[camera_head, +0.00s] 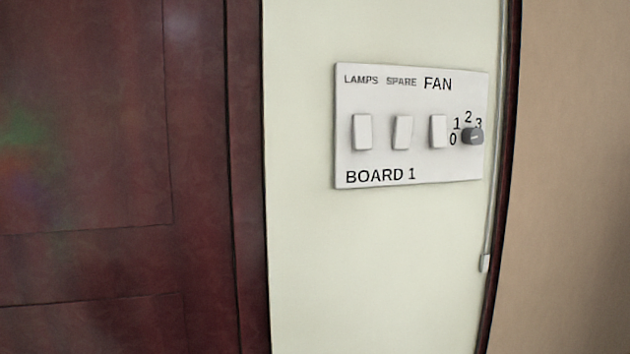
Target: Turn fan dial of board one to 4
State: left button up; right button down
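Board one (409,156) is a white panel on the pale wall, right of centre in the head view, with "BOARD 1" printed at its lower left. The fan dial (473,136) is a small dark grey knob at its right edge, with 0, 1, 2 and 3 printed around it. No 4 shows. A light mark on the knob points roughly to the right, but I cannot tell the setting surely. Three white rocker switches stand left of the dial under the labels LAMPS, SPARE and FAN. Neither of my grippers is in view.
A dark red-brown wooden door (85,130) with its frame fills the left side. A dark wooden edge (507,150) runs close to the board's right side, beside a thin cord ending in a white piece (484,263). The wall below the board is clear.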

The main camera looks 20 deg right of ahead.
aim_at(470, 136)
jog(key=z, duration=1.35)
jog(key=i+l+u, duration=0.15)
jog(key=l, duration=0.5)
jog(key=i+l+u, duration=0.1)
jog(key=l, duration=0.55)
jog(key=i+l+u, duration=0.15)
jog(key=l, duration=0.5)
jog(key=i+l+u, duration=0.15)
jog(key=l, duration=0.55)
jog(key=i+l+u, duration=0.15)
jog(key=l, duration=0.55)
